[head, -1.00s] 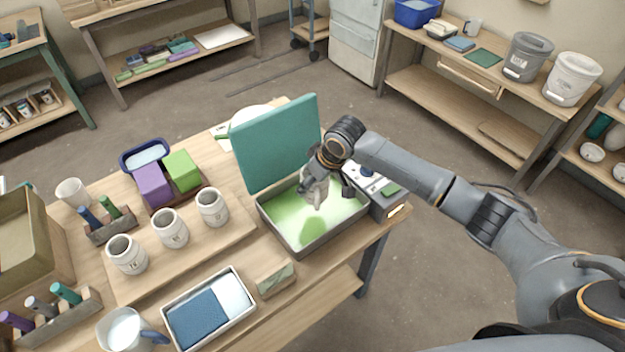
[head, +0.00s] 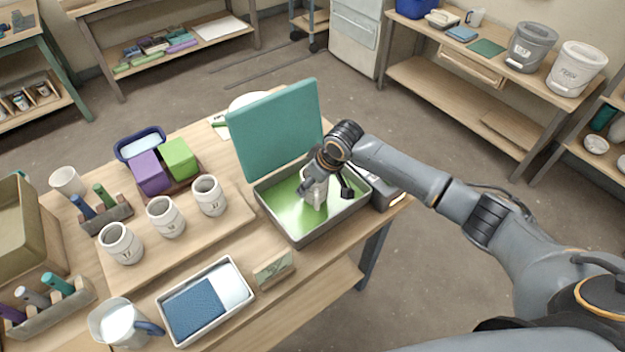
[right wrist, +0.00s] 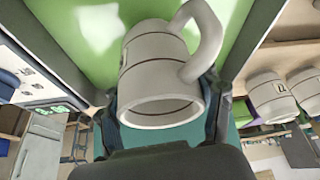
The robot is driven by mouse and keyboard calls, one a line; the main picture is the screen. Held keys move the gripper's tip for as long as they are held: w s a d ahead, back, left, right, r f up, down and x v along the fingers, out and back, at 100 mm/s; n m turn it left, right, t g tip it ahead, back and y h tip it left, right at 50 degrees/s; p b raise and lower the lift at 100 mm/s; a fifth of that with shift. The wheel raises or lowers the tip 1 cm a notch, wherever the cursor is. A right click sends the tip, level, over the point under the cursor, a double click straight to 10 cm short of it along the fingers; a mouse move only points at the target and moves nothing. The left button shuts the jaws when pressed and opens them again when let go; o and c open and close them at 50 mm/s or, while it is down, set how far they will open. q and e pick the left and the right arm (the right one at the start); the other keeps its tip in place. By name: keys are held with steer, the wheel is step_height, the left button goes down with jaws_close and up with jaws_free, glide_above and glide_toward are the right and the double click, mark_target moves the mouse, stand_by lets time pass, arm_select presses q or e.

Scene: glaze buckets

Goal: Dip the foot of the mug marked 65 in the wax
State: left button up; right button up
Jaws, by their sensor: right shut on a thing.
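My right gripper (head: 316,180) is shut on a pale mug (head: 314,193) and holds it in the wax pan (head: 304,240), a grey metal tray with bright green wax (head: 290,205). In the right wrist view the mug (right wrist: 160,72) sits between the fingers, its ringed end towards the camera and its handle up to the right. A dark mark on its side is too oblique to read. The green wax fills the background behind it. I cannot tell whether the foot touches the wax. My left gripper is out of view.
A teal lid (head: 275,130) stands up behind the pan. Three marked mugs (head: 165,217) stand on a wooden board to the left. A tray with a blue pad (head: 195,308) and a small block (head: 273,269) lie in front. A grey box (head: 385,190) adjoins the pan's right side.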

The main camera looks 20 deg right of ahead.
steer(key=shift+f+b, duration=0.4)
steer(key=shift+f, duration=0.6)
steer(key=shift+r, duration=0.15)
stand_by(1.0)
steer(key=shift+r+p, duration=0.95)
steer(key=shift+p, duration=0.3)
stand_by(0.8)
step_height(320, 180, up, 8)
steer(key=p, duration=0.8)
steer(key=shift+f, duration=0.2)
